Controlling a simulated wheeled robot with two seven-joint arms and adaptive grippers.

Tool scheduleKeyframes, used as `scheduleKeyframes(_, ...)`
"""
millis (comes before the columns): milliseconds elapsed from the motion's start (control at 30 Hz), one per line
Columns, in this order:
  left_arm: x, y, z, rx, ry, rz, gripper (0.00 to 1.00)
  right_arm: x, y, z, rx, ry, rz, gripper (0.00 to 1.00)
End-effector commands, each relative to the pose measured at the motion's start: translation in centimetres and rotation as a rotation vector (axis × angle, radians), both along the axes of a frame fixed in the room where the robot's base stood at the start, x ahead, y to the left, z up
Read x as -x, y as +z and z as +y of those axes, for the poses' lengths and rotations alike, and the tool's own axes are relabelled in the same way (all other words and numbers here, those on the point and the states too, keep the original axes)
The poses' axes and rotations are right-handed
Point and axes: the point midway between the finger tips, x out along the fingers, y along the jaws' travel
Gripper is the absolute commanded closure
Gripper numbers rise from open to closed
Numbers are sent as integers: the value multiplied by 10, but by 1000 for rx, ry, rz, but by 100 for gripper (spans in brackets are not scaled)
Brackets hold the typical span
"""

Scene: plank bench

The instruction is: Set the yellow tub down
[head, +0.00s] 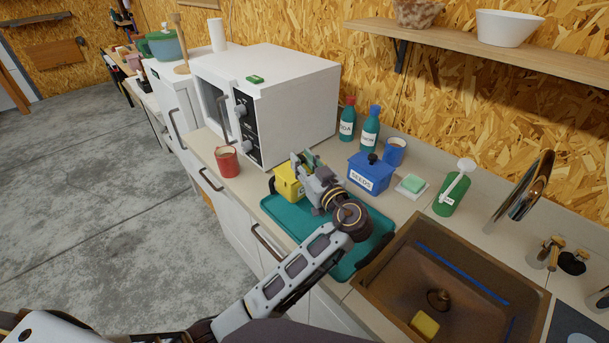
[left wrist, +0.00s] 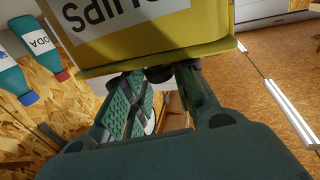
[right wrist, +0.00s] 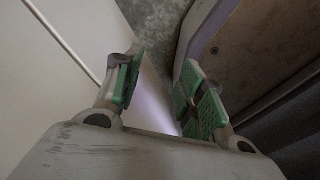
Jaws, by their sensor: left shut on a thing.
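The yellow tub (head: 286,183) is at the left end of the teal tray (head: 289,219) in the head view, partly hidden by my left gripper (head: 312,166). In the left wrist view the tub (left wrist: 205,40) shows its white label upside down, and a dark knob sits between the fingers of my left gripper (left wrist: 160,95). That gripper is shut on the tub, at the knob. I cannot tell whether the tub touches the tray. My right gripper (right wrist: 160,85) is open and empty in the right wrist view, beside a pale panel; it is outside the head view.
A microwave (head: 270,100) stands behind. Bottles, a sponge and a green dispenser (head: 450,195) line the back. The sink (head: 400,276) is at right. The tray's middle looks clear.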

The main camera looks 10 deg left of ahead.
Motion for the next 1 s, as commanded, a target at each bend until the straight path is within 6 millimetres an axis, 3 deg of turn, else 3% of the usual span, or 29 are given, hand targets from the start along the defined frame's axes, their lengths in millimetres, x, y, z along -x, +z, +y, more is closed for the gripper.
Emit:
scheduleKeyframes(433,0,-5,0,0,-1,-3,100,4,0,9,-9,-2,5,60)
scheduleKeyframes(800,0,-37,0,-1,0,-2,100,2,4,11,-12,-2,3,60)
scheduleKeyframes(1000,0,-41,0,1,0,-3,100,-2,4,11,-11,-2,-2,60)
